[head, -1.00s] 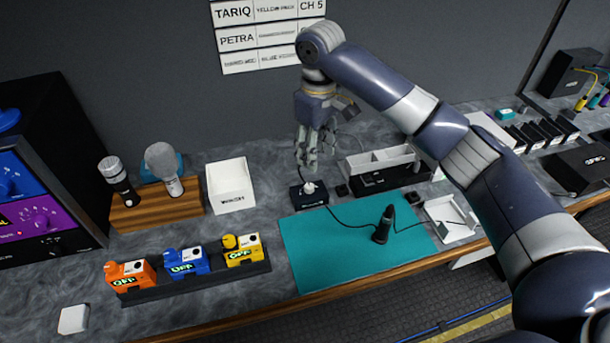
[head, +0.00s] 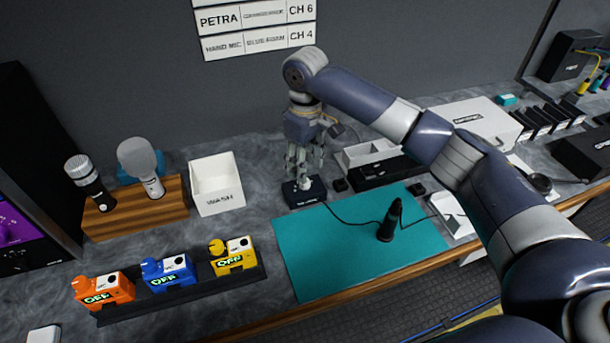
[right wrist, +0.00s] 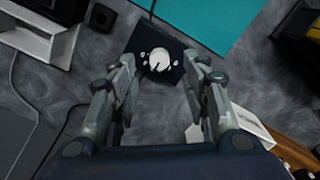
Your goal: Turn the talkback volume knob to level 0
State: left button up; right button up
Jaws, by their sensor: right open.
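The talkback box (head: 316,191) is a small dark box on the counter at the back edge of the teal mat. Its white round volume knob shows in the right wrist view (right wrist: 159,59), with a dark pointer line and small white marks around it; I cannot read the level. My right gripper (head: 304,178) points down just above the box and hides most of the knob in the head view. In the right wrist view its fingers (right wrist: 160,98) are apart, one on each side of the knob's line, with nothing between them. My left gripper is not in view.
A teal mat (head: 340,255) carries an upright black handheld device (head: 388,222) with a cable. A white WASH bin (head: 217,185) and a wooden microphone stand (head: 135,207) are to the left. Orange, blue and yellow packs sit in a black rack (head: 185,291). A divided tray (head: 370,158) is close right.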

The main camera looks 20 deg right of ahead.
jog(key=shift+w+f+p, duration=0.1)
jog(key=shift+f+p, duration=0.2)
jog(key=shift+f, duration=2.45)
grip_shut()
